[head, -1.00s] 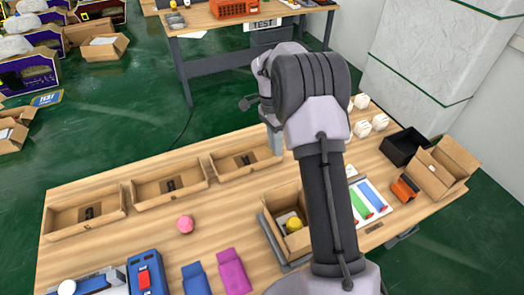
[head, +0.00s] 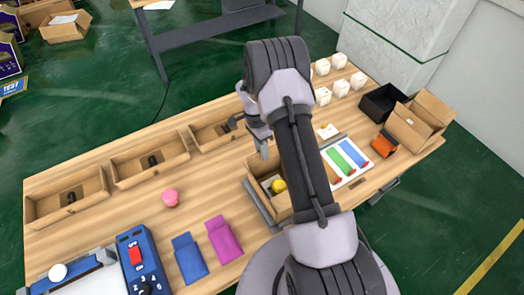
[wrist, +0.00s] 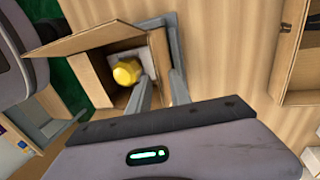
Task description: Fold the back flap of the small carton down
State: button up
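The small carton (head: 284,208) is brown cardboard with its top open, standing on the table beside my arm. A yellow object (head: 279,185) with a rounded top sits inside it. In the wrist view the carton (wrist: 96,82) shows a long flap (wrist: 85,38) standing out from one side, with the yellow object (wrist: 127,71) and a pale insert inside. My gripper (head: 264,151) is at the carton's back side, fingers pointing down. Contact cannot be told.
A grey frame (head: 257,204) borders the carton. Shallow cardboard trays (head: 150,160) line the table's back edge. A pink object (head: 171,197), blue and magenta pouches, a colour-striped board (head: 347,161), a black box (head: 382,102) and an open carton (head: 412,124) stand around.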

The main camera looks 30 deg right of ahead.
jog(key=shift+c, duration=0.5)
grip_shut()
dwell(0.8)
